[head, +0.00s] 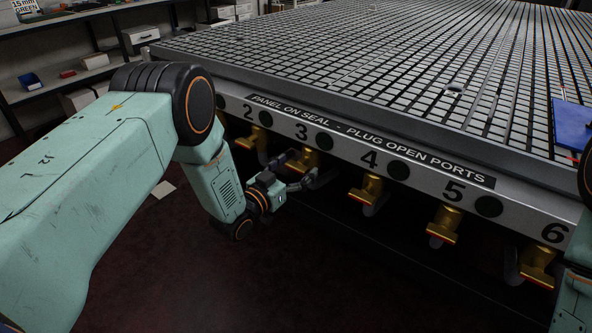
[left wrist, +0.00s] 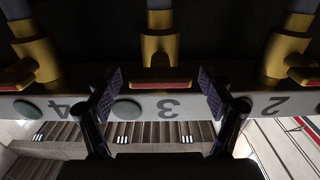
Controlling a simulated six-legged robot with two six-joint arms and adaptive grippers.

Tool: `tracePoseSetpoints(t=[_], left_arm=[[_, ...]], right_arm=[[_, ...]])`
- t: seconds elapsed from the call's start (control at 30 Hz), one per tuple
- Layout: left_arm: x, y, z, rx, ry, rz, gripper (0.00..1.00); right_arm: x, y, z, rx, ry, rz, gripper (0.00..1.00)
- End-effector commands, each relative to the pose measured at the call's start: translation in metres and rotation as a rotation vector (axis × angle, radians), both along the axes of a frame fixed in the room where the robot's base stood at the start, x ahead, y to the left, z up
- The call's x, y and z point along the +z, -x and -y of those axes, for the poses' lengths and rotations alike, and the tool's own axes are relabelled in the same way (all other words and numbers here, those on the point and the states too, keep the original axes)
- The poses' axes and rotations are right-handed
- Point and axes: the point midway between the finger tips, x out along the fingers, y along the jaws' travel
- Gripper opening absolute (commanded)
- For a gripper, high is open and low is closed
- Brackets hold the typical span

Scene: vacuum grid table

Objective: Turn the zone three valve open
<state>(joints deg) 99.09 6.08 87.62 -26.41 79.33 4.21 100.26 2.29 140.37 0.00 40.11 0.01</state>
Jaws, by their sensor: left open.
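The zone three valve (head: 304,158) is a brass valve with a red-edged handle, under the number 3 on the table's front edge. In the left wrist view, which is upside down, its brass body (left wrist: 160,48) is in the middle, with the handle (left wrist: 160,84) lying across it, along the panel. My left gripper (head: 308,180) is at this valve and partly covers it in the head view. In the left wrist view its fingers (left wrist: 159,88) stand open on either side of the handle, apart from it. My right gripper is out of view.
Similar brass valves hang below number 4 (head: 370,188), number 5 (head: 444,224) and number 6 (head: 537,262), with the number 2 valve (head: 262,140) close by on the left. Round dark plugs line the front panel (head: 340,135). A blue object (head: 572,125) lies on the gridded tabletop.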

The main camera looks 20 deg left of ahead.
Motion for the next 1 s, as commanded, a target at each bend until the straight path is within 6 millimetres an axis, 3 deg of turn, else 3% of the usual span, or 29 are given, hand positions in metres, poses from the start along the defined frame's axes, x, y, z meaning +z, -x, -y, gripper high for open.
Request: tracePoseSetpoints(t=[0.3, 0.9, 1.0], left_arm=[[0.0006, -0.0054, 0.0, -0.001, 0.0, 0.0, 0.81], [0.0002, -0.0048, 0.0002, -0.001, 0.0, -0.001, 0.3], [0.0002, -0.0048, 0.0002, -0.001, 0.0, -0.001, 0.26]], right_arm=[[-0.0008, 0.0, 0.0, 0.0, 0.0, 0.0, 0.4], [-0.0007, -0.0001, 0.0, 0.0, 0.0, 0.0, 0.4], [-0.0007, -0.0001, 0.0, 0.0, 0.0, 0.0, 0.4]])
